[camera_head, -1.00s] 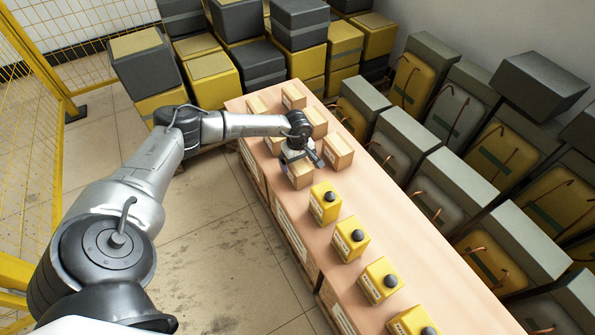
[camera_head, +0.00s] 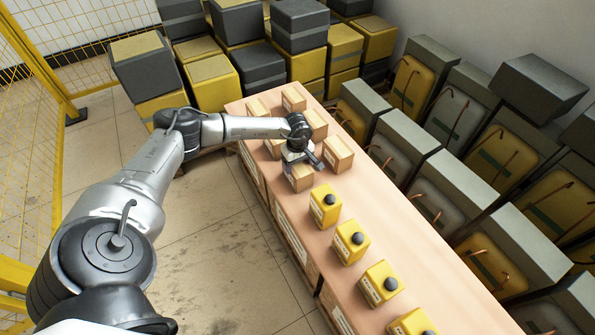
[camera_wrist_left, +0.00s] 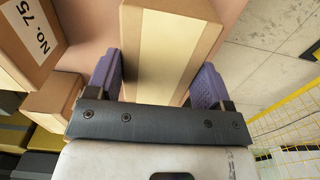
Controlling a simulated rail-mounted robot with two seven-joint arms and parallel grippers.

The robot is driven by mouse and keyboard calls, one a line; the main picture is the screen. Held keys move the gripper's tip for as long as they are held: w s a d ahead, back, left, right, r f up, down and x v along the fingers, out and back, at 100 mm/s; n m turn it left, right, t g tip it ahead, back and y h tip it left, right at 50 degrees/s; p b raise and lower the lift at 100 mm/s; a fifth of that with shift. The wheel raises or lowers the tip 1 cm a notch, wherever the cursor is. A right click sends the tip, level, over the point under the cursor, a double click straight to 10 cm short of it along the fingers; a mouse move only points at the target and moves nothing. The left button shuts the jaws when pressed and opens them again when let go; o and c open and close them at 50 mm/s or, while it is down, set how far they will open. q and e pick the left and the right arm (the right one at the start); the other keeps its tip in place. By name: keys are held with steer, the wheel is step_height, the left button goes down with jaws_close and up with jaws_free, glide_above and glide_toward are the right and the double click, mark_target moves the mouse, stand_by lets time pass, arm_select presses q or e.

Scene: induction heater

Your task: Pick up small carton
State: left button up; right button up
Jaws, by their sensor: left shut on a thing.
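Several small tan cartons stand at the far end of the long table (camera_head: 375,240). My left gripper (camera_head: 299,162) is over the nearest-left small carton (camera_head: 301,182), pointing down. In the left wrist view this small carton (camera_wrist_left: 165,50) lies between the two purple fingers of the left gripper (camera_wrist_left: 158,80), which are shut on its sides. The carton seems to be at table height; a gap under it cannot be made out. My right gripper is not in view.
Another carton (camera_head: 338,153) stands close on the right, with more behind, such as one (camera_head: 314,124). Yellow canisters with black caps (camera_head: 325,205) line the table towards me. Heater units (camera_head: 440,185) stand along the right; a yellow mesh fence (camera_head: 25,130) is at left.

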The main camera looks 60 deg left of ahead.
arm_select(q)
step_height(320, 180, up, 9)
steer(key=p, duration=0.4)
steer(key=shift+p, duration=0.3)
steer(key=shift+r, duration=0.6)
